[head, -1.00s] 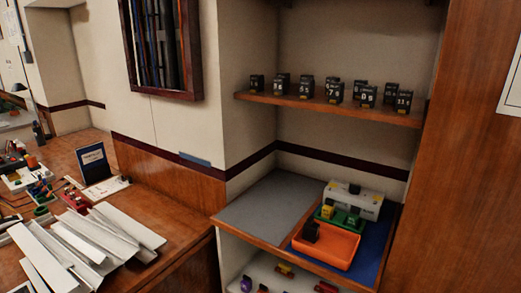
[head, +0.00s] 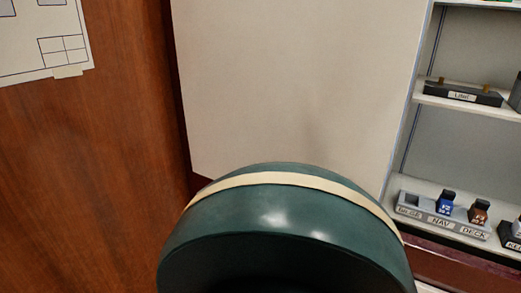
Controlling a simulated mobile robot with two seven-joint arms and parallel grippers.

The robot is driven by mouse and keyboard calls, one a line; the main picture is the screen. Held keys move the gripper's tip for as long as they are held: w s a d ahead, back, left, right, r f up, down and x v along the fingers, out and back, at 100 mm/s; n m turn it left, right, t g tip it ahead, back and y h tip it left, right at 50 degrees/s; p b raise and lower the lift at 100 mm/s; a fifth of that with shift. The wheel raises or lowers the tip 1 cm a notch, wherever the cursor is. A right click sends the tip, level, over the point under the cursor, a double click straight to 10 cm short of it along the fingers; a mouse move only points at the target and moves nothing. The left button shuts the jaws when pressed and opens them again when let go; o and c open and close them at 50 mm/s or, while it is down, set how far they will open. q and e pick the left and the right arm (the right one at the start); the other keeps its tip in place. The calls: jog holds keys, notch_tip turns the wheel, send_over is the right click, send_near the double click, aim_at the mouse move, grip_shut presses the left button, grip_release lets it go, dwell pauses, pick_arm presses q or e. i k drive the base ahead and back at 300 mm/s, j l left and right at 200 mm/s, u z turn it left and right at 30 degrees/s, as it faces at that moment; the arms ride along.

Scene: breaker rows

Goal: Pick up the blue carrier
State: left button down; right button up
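A small blue piece with a dark top (head: 446,205) stands upright in a grey labelled holder (head: 410,211) on a shelf at the right edge of the head view. It is the only blue piece I see, and it is too small to tell its full shape. A brown piece with a dark top (head: 480,212) stands to its right in the same holder. The holder's labels read BILGE, NAV and DECK. Neither of my grippers is in view.
A rounded dark green padded object with a cream band (head: 290,215) fills the lower middle, close to me. A shelf above has a dark labelled block (head: 462,94). Another labelled holder (head: 514,232) is cut off at right. A wooden panel (head: 95,170) stands at left.

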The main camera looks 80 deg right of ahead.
aim_at(444, 206)
jog(key=z, duration=3.6)
jog(key=k+z, duration=0.2)
jog(key=i+j, duration=0.05)
